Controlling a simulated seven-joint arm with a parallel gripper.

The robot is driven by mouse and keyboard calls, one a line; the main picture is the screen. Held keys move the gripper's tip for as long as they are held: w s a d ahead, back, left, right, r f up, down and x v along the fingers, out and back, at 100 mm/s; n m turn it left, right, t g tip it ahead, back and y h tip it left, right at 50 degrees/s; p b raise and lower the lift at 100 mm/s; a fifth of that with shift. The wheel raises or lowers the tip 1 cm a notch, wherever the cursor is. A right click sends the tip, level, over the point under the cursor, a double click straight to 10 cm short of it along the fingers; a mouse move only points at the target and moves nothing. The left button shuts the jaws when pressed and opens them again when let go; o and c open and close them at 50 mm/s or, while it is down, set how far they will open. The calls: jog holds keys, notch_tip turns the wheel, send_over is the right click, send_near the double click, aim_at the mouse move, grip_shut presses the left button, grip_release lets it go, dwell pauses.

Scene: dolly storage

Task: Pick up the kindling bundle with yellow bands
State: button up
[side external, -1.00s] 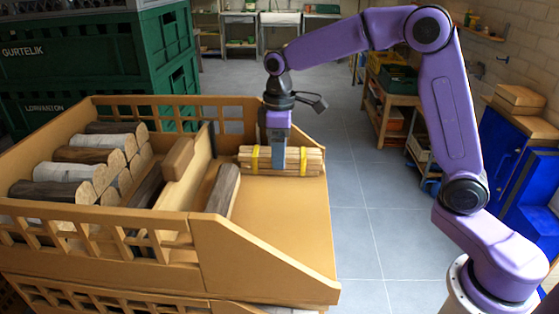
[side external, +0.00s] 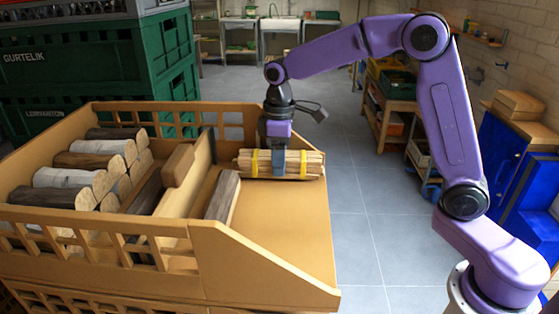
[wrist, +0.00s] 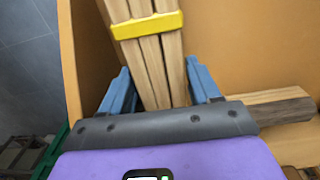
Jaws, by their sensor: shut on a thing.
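The kindling bundle (side external: 302,164) is a set of pale wooden sticks with two yellow bands, at the back right of the tan dolly crate. It also shows in the wrist view (wrist: 150,55), running up between the two blue fingers, with one yellow band visible. My gripper (side external: 279,165) points down and is shut on the bundle between the bands. In the wrist view the fingers (wrist: 158,92) lie on either side of the sticks. In the side view the bundle is level, and a dark strip shows beneath it, so it seems slightly above the crate floor.
The tan crate (side external: 270,262) has a raised slatted wall. A single dark log (side external: 222,196) lies left of the bundle, beside a divider (side external: 203,160). Several stacked logs (side external: 70,178) fill the left side. Green crates (side external: 150,50) stand behind left. The crate floor at front right is bare.

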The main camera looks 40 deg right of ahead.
notch_tip(320, 180, up, 2)
jog(key=shift+r, duration=0.2)
jog(key=s+r, duration=0.1)
jog(key=r, duration=0.1)
jog(key=s+r, duration=0.1)
jog(key=s, duration=0.1)
jog(key=s+d+r, duration=0.1)
jog(key=r, duration=0.1)
jog(key=shift+s+r, duration=0.25)
jog(key=shift+r, duration=0.1)
jog(key=s+d+r, duration=0.2)
jog(key=s+r, duration=0.2)
jog(key=s, duration=0.5)
jog(key=a+f+n, duration=0.6)
jog(key=a+n, duration=0.3)
jog(key=n, duration=0.9)
jog(key=shift+w+a, duration=0.15)
jog(key=shift+w, duration=0.25)
jog(key=shift+f, duration=2.95)
jog(key=shift+f, duration=0.45)
